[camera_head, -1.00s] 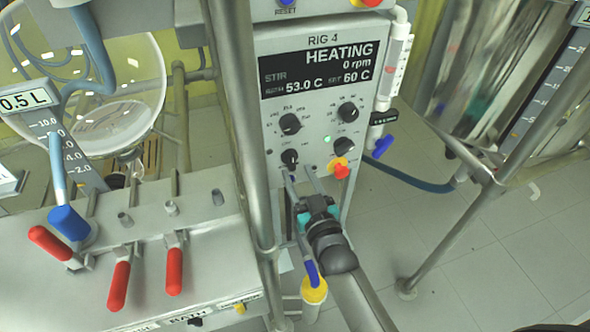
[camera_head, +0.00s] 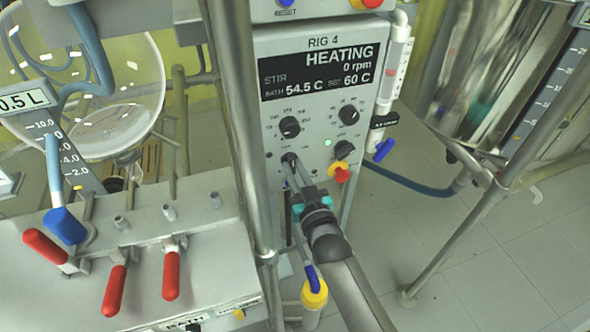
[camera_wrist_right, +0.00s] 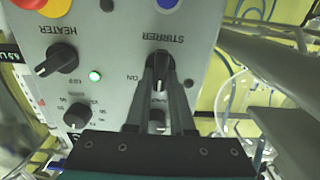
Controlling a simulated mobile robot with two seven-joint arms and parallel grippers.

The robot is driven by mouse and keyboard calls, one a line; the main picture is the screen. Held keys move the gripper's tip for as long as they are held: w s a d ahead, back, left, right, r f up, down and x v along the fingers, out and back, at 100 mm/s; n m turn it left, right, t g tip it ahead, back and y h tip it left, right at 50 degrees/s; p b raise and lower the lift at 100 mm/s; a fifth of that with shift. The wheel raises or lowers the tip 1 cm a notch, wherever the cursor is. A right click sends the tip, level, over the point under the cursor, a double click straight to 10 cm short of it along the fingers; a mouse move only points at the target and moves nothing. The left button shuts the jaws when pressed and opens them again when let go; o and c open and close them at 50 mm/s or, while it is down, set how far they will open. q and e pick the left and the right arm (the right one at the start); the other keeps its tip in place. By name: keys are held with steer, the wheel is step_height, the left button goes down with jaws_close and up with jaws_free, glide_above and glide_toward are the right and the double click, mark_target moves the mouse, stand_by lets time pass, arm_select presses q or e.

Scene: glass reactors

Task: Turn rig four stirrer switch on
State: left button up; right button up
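The rig four panel (camera_head: 268,190) faces me in the head view; its display reads HEATING, 0 rpm, bath 54.5 C, set 60 C. The stirrer switch (camera_wrist_right: 159,62) is a black knob under an upside-down STIRRER label in the right wrist view. It is the lower left knob (camera_head: 288,157) in the head view. My right gripper (camera_head: 291,163) reaches it from below, with its fingertips (camera_wrist_right: 159,80) on either side of the knob's grip, closed on it. An ON label shows beside the knob; the fingers partly hide its lower part. My left gripper is out of view.
The heater knob (camera_head: 343,149) and a red-and-yellow button (camera_head: 340,172) sit right of the stirrer switch. A steel post (camera_head: 238,110) stands just left of the panel. A blue-handled valve with yellow cap (camera_head: 314,292) is close beside my right arm. Red-handled valves (camera_head: 171,275) are at left.

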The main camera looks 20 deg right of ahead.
jaws_close()
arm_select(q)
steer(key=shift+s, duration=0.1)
arm_select(e)
steer(key=shift+m+p, duration=0.4)
steer(key=shift+m, duration=0.2)
steer(key=shift+d+m+p, duration=0.1)
steer(key=shift+m+p, duration=0.3)
steer(key=shift+m, duration=0.3)
steer(key=m+p, duration=0.1)
steer(key=m, duration=0.2)
steer(key=shift+m, duration=0.3)
steer(key=m, duration=0.3)
steer(key=shift+d+f, duration=0.1)
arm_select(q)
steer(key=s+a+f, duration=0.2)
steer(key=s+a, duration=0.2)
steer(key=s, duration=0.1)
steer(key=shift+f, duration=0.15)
arm_select(e)
steer(key=shift+m, duration=1.3)
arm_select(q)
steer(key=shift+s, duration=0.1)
